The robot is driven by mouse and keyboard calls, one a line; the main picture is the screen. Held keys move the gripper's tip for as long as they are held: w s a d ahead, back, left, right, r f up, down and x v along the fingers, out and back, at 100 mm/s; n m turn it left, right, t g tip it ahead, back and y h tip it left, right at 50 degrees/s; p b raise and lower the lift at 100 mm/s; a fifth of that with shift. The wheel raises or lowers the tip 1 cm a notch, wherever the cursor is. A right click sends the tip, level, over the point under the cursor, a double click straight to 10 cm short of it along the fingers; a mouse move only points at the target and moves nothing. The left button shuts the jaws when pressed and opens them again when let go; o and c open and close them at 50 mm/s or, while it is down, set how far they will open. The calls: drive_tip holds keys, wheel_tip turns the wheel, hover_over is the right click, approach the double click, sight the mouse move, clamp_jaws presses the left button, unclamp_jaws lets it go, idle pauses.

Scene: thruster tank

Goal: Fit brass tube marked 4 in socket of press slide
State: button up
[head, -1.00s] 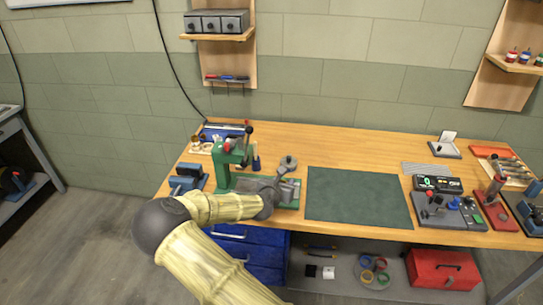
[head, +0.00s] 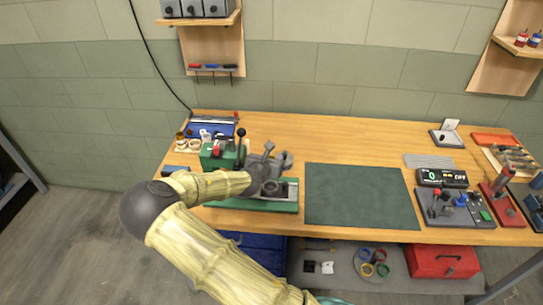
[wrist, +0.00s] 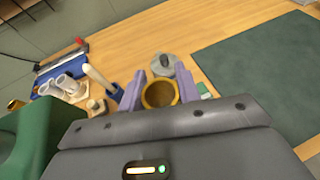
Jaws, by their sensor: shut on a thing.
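In the wrist view a brass tube (wrist: 159,95) is held between the two purple fingers of my gripper (wrist: 160,90), with its open round end facing the camera. No number shows on it. The green press (head: 217,157), with a black-knobbed lever, stands at the left of the bench in the head view. Its green body (wrist: 40,140) also fills the lower left of the wrist view. The grey press slide (head: 288,190) lies on the green base, just right of my wrist. My arm and hand cover part of it, and I cannot make out its socket.
A grey round piece with a knob (wrist: 162,65) stands beyond the tube. A blue tray (wrist: 60,70), white cups and a blue holder (wrist: 113,92) lie left of it. The dark green mat (head: 360,195) to the right is clear.

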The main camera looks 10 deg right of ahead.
drive_tip(key=shift+s+a+f+b, duration=0.1)
drive_tip(key=shift+s+f+b, duration=0.1)
drive_tip(key=shift+f+b, duration=0.6)
drive_tip(key=shift+s+f+b, duration=0.15)
drive_tip(key=shift+f+b, duration=0.55)
drive_tip(key=shift+b, duration=0.05)
drive_tip(key=shift+s+f+b, duration=0.1)
drive_tip(key=shift+f+b, duration=0.85)
drive_tip(key=shift+f, duration=0.85)
drive_tip(key=o, duration=1.1)
